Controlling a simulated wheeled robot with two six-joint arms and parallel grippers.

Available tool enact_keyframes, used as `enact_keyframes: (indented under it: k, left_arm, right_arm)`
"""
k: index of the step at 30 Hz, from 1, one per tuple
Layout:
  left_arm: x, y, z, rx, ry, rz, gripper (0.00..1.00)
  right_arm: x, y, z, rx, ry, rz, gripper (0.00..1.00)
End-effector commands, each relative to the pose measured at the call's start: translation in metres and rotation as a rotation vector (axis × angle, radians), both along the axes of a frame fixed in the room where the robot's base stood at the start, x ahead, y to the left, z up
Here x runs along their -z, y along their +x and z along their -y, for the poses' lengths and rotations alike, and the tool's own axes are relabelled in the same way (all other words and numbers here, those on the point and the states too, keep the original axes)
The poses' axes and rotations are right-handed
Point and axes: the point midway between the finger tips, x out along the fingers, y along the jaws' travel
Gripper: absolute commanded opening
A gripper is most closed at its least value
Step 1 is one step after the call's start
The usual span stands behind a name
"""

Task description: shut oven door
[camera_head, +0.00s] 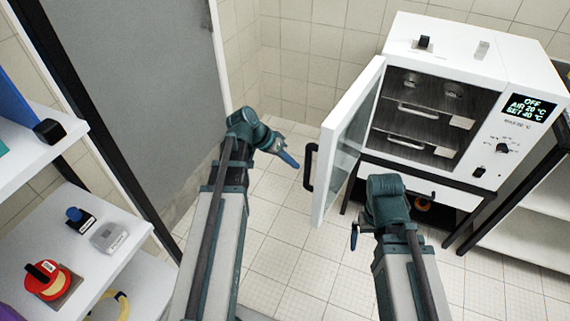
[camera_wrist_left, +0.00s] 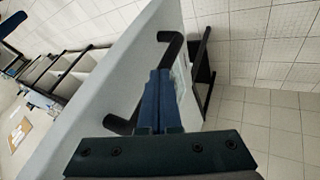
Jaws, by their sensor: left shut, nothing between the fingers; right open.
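The white oven (camera_head: 480,60) stands on a black frame at the right. Its door (camera_head: 346,140) is swung wide open to the left, with a glass pane and a black handle (camera_head: 309,167) on its outer side. My left gripper (camera_head: 291,161) is shut and empty, just left of the handle. In the left wrist view its blue fingers (camera_wrist_left: 155,100) are in front of the door (camera_wrist_left: 105,95), close to the black handle (camera_wrist_left: 172,42); I cannot tell whether they touch. My right gripper (camera_head: 354,238) is below the door's lower edge, partly hidden by its wrist.
The oven chamber shows metal racks (camera_head: 415,110), and a control panel with a lit display (camera_head: 528,107) is at its right. A white shelf (camera_head: 110,262) at the left holds a red device (camera_head: 48,280) and small items. The tiled floor between is clear.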

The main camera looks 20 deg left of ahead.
Motion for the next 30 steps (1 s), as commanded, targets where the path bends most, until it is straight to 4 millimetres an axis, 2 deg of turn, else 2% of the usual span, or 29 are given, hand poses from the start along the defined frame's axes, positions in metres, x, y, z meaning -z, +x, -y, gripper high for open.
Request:
enact_keyframes:
  k: [1, 6, 8, 15, 30]
  left_arm:
    - [0.015, 0.003, 0.006, 0.002, 0.0, 0.0, 0.0]
    - [0.034, 0.011, 0.019, 0.002, 0.0, 0.0, 0.0]
    - [0.026, 0.006, 0.03, 0.003, 0.0, 0.001, 0.0]
    - [0.025, 0.003, 0.053, 0.002, 0.001, 0.0, 0.0]
    - [0.025, 0.003, 0.058, -0.002, 0.0, 0.0, 0.0]
  right_arm:
    - [0.015, 0.0, 0.0, 0.0, 0.0, 0.0, 1.0]
    - [0.034, 0.0, 0.0, -0.001, 0.0, 0.0, 1.0]
    - [0.025, 0.0, 0.0, -0.001, 0.0, 0.0, 1.0]
    - [0.025, 0.0, 0.0, 0.0, 0.0, 0.0, 1.0]
    - [0.025, 0.0, 0.0, 0.0, 0.0, 0.0, 1.0]
